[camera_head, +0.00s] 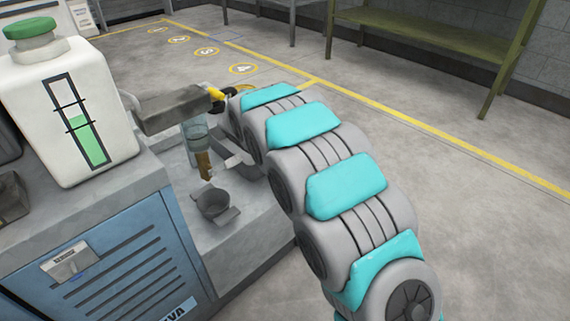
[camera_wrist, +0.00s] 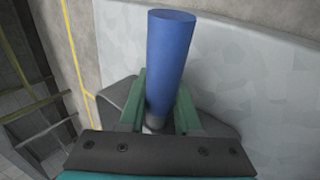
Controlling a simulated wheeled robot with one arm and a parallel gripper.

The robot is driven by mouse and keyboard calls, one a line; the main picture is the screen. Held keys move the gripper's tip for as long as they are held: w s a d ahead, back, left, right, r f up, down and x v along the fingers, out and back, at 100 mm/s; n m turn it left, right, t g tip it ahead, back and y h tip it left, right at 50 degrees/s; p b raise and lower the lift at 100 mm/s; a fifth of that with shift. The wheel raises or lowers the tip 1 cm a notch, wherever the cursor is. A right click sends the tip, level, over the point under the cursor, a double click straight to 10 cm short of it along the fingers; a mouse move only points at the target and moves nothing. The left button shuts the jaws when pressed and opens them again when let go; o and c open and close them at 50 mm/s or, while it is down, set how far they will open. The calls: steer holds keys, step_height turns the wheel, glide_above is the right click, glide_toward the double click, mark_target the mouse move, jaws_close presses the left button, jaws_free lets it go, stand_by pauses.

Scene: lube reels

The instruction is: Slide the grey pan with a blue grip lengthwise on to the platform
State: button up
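In the wrist view the blue grip (camera_wrist: 170,55) is a plain cylinder that stands between the two green fingers of my gripper (camera_wrist: 160,108). The fingers touch it on both sides near its lower end, with no clear gap. Behind the fingers, dark grey parts of the pan (camera_wrist: 116,97) show on both sides, lying against a light grey surface (camera_wrist: 240,75). My gripper's black bar hides the rest of the pan. I cannot tell for sure which surface is the platform.
In the head view a white jug (camera_head: 88,130) with a green cap stands on the blue-sided cabinet (camera_head: 130,255). A grey block (camera_head: 172,108) juts out above a clear cylinder (camera_head: 195,132). Open floor lies right.

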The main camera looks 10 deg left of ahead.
steer(key=o, duration=0.4)
steer(key=shift+s+d+f, duration=0.1)
steer(key=shift+f, duration=0.1)
steer(key=shift+o, duration=0.5)
steer(key=shift+r, duration=0.25)
step_height(320, 180, up, 4)
steer(key=shift+f, duration=0.2)
steer(key=s+d, duration=0.2)
steer(key=s, duration=0.5)
steer(key=s+d+r, duration=0.1)
steer(key=s+d, duration=0.2)
steer(key=s, duration=0.4)
steer(key=shift+s+d+r, duration=0.15)
steer(key=shift+s+d, duration=0.1)
steer(key=shift+s, duration=0.15)
steer(key=s+d+r+m+g+p, duration=0.1)
steer(key=s+d+r+m+g, duration=0.15)
steer(key=s+d, duration=0.5)
steer(key=s+d+r+m+g+p, duration=0.15)
steer(key=s+d+r+m, duration=0.3)
steer(key=d, duration=0.65)
steer(key=s+d+r+m+g+y+p, duration=0.1)
steer(key=s+r+m+g+y, duration=0.2)
steer(key=s, duration=1.7)
steer(key=shift+m+g+y, duration=0.3)
steer(key=shift+m, duration=0.3)
